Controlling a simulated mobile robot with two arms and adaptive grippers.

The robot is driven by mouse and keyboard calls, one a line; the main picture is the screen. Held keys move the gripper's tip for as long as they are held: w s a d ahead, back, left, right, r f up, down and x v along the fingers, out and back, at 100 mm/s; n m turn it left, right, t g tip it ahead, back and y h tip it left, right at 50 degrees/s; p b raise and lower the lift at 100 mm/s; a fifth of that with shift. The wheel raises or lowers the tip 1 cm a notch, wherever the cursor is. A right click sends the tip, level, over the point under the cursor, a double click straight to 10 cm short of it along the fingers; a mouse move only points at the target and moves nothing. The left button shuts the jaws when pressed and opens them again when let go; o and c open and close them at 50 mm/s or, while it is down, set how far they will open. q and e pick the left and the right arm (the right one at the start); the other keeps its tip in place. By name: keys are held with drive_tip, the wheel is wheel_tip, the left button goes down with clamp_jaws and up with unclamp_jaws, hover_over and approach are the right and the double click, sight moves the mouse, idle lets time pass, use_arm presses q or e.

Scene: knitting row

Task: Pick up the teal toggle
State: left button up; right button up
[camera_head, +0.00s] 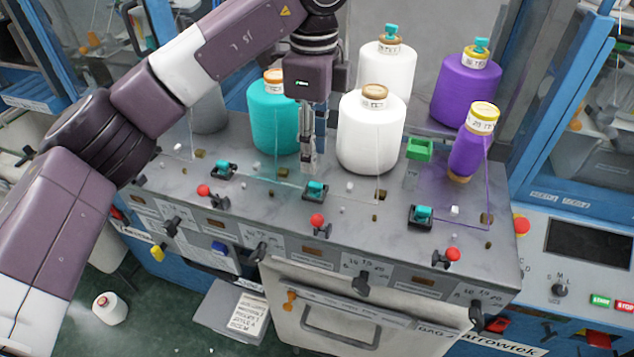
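Several small teal toggles in black square bases sit in a row on the grey machine top: a left one (222,168), a middle one (316,189) and a right one (421,215). Similar teal pieces stand on top of the rear white cone (391,32) and the large purple cone (481,46). My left gripper (308,168) points down between the teal cone and the front white cone. Its tips appear just behind the middle toggle. The fingers overlap from this angle, so their opening is unclear, and I see nothing held. My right gripper is out of view.
A teal cone (272,125), front white cone (366,145), rear white cone (388,72), large purple cone (463,92) and small purple cone (467,153) crowd the machine top (265,208). A green block (419,149) and red knobs (317,220) stand nearby. Clear panels rise around the cones.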

sight(313, 183)
use_arm(q)
drive_tip(key=shift+s+a+f, duration=0.1)
drive_tip(key=shift+s+f, duration=0.05)
drive_tip(key=shift+f, duration=0.55)
drive_tip(key=shift+f+p, duration=0.6)
drive_tip(key=shift+p, duration=0.15)
wheel_tip(313, 183, down, 3)
drive_tip(key=shift+r+p, duration=0.1)
drive_tip(key=shift+p, duration=0.6)
drive_tip(key=shift+f, duration=0.7)
drive_tip(key=c, duration=0.8)
